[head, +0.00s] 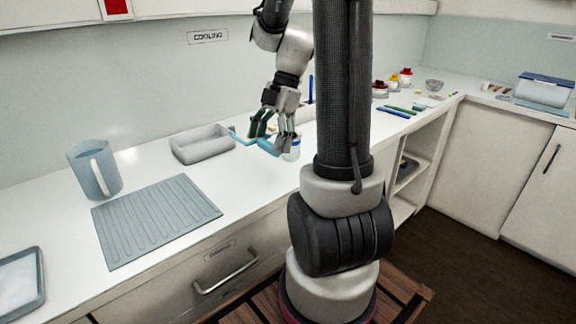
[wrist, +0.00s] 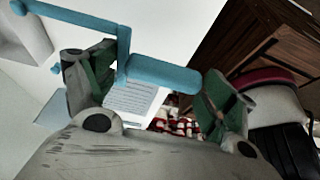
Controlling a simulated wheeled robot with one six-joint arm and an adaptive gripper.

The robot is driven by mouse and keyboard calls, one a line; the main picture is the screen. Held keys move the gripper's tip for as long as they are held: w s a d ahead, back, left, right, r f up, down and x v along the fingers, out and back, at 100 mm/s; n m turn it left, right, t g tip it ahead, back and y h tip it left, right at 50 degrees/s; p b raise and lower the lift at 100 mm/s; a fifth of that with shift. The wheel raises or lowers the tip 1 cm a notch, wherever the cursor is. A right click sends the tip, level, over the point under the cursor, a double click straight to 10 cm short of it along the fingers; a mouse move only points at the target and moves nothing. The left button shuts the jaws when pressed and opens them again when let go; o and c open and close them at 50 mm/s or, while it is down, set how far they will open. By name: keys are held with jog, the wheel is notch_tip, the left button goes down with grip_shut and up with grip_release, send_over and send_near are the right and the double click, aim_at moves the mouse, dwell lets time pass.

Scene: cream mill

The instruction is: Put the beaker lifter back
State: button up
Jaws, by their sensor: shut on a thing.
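The beaker lifter (head: 266,146) is a light blue tool with thin bent arms and a thicker handle. In the wrist view the handle of the lifter (wrist: 165,75) lies between my two green-padded fingers, and its arms reach to the upper left. My gripper (head: 273,137) is shut on it, above the white counter just right of the grey tray. A small clear jar (head: 293,153) with some blue on it shows right behind or beside my fingers; I cannot tell whether they touch it.
A grey open tray (head: 187,151), a grey-blue pitcher (head: 85,173) and a ribbed grey mat (head: 155,217) stand on the counter (head: 254,178) to the left. Red- and yellow-topped bottles (head: 405,76) and pens (head: 396,112) are at the back right. My column blocks the middle.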

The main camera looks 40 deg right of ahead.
jog(key=d+f, duration=0.1)
send_over(270, 182)
jog(key=d, duration=0.2)
jog(key=f, duration=0.4)
jog(key=shift+a+f, duration=0.2)
jog(key=shift+f, duration=2.25)
jog(key=shift+f, duration=0.1)
jog(key=o, duration=0.9)
jog(key=shift+w, duration=0.1)
